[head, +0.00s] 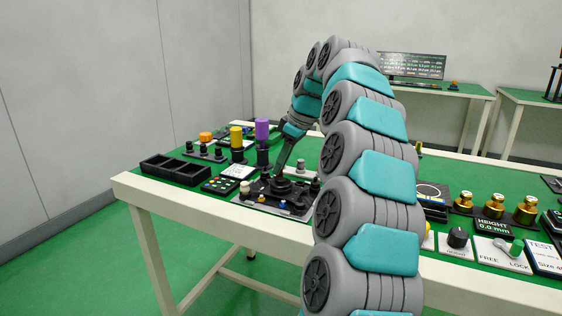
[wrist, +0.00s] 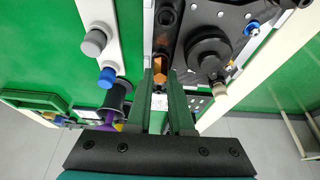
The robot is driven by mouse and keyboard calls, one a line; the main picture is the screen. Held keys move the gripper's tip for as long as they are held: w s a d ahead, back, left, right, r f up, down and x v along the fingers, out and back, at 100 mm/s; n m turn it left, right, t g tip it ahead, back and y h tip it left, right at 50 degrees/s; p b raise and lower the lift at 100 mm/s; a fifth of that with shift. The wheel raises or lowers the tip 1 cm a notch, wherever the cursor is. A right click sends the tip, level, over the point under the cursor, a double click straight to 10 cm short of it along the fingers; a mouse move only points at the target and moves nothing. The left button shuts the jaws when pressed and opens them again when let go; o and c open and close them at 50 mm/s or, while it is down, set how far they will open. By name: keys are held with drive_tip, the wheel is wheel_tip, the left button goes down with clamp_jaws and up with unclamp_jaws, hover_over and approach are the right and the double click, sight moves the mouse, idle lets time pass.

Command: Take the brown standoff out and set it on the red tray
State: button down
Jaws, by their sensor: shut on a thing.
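The brown standoff (wrist: 159,68) shows in the wrist view as a small orange-brown piece between my fingertips. My gripper (wrist: 160,86) is shut on it. The standoff lies at the near end of a dark slotted part (wrist: 166,30); I cannot tell whether it is still seated in it. In the head view my gripper (head: 279,168) reaches down to the black fixture (head: 268,195) on the green table, and the standoff is hidden there. I see no red tray in either view.
A black round knob (wrist: 209,54) stands close right of my fingers, a grey knob (wrist: 95,42) and a blue one (wrist: 107,77) to the left. In the head view, yellow (head: 236,137) and purple (head: 262,129) cylinders stand behind, and a black compartment tray (head: 177,171) lies left.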

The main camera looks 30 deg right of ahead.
drive_tip(key=shift+d+n+g+y, duration=0.1)
drive_tip(key=shift+n+g+y, duration=0.25)
drive_tip(key=shift+n, duration=1.05)
drive_tip(key=c, duration=0.7)
unclamp_jaws()
drive_tip(key=shift+r, duration=0.15)
